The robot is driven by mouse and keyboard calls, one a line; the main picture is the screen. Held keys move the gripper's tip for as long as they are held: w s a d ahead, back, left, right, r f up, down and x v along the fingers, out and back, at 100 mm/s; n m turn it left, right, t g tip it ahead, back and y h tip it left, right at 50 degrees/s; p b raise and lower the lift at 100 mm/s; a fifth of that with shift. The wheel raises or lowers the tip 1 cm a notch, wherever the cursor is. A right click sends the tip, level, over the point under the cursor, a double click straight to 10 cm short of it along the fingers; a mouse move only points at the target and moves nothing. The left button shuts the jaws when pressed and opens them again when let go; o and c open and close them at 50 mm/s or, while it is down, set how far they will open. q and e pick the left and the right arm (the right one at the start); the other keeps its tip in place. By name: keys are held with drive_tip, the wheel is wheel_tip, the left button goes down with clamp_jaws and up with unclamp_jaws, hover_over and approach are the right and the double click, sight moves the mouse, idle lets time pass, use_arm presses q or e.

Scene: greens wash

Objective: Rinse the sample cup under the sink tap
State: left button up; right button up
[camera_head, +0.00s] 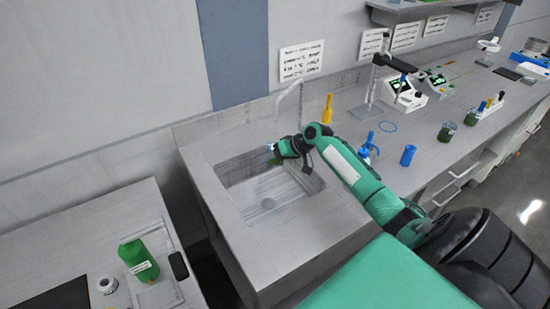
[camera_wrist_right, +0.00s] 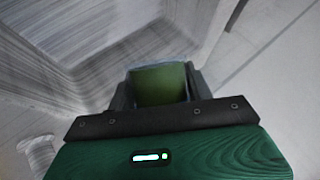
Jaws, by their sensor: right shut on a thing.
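My right gripper (camera_head: 274,152) reaches over the sink basin (camera_head: 250,203), near its back edge. It is shut on the sample cup (camera_wrist_right: 160,85), which shows green between the fingers in the right wrist view. In the head view the cup is mostly hidden by the gripper and arm. The pale, thin, arched tap (camera_head: 300,95) rises behind the sink, close to the gripper. I cannot tell whether the cup is directly under its outlet, and no water is clearly visible. My left gripper is not in view.
A yellow bottle (camera_head: 327,108) stands right of the tap. Blue bottles (camera_head: 407,155), beakers with green contents (camera_head: 446,131) and instruments (camera_head: 404,94) stand along the right counter. The basin's front part is clear.

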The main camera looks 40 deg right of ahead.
drive_tip(key=shift+s+d+r+p, duration=0.35)
drive_tip(key=shift+s+p, duration=0.1)
drive_tip(key=shift+s, duration=0.15)
drive_tip(key=shift+s+d+r+p, duration=0.2)
drive_tip(key=shift+s+d+p, duration=0.15)
drive_tip(key=shift+s, duration=0.2)
drive_tip(key=s+d+r+p, duration=0.2)
drive_tip(key=s+d+p, duration=0.1)
drive_tip(key=s, duration=0.3)
drive_tip(key=shift+s+d, duration=0.2)
drive_tip(key=shift+d, duration=0.1)
